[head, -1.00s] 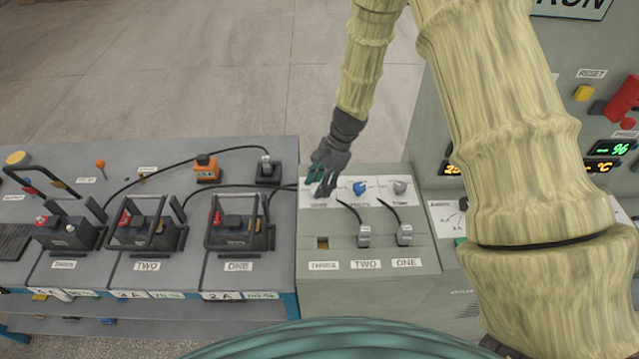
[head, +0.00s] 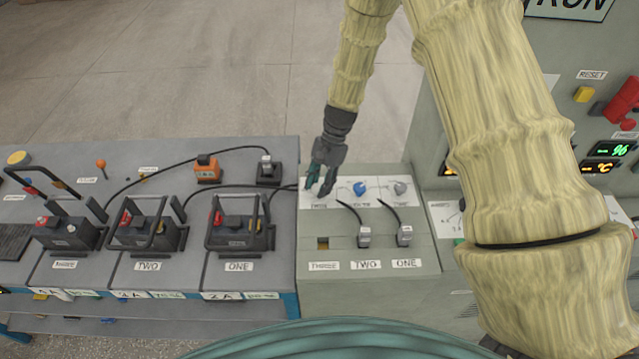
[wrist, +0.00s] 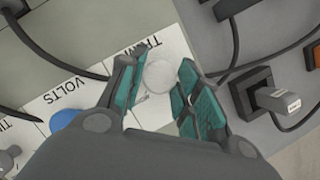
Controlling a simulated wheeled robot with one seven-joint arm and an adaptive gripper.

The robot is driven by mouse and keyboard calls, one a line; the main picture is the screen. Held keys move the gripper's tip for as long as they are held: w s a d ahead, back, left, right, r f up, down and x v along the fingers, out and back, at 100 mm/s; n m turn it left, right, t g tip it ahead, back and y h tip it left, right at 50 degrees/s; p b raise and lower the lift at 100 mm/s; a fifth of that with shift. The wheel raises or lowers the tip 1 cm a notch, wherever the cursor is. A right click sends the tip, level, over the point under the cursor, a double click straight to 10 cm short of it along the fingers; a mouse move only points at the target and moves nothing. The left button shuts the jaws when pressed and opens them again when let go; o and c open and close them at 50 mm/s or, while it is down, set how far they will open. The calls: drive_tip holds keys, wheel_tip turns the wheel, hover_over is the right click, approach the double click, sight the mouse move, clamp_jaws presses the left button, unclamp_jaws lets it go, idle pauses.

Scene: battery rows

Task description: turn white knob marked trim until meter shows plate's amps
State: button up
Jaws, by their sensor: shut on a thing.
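The white knob (wrist: 160,76) sits on a white label strip marked TRIM (wrist: 140,48) in the wrist view. My gripper (head: 320,189) is over the left end of the strip on the grey panel in the head view. In the wrist view its teal-padded fingers (wrist: 160,95) are on either side of the knob, shut on it. In the head view the fingers hide the knob. A plate marked 2 A (head: 222,296) is on the front edge below ONE.
A blue knob (head: 360,188) marked VOLTS and a grey knob (head: 401,189) are right of my gripper. Two cabled plugs (head: 364,236) stand in front. Caged batteries (head: 240,228) line the bench.

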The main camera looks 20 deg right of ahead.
drive_tip(key=o, duration=1)
drive_tip(key=v, duration=1.2)
drive_tip(key=shift+f, duration=0.1)
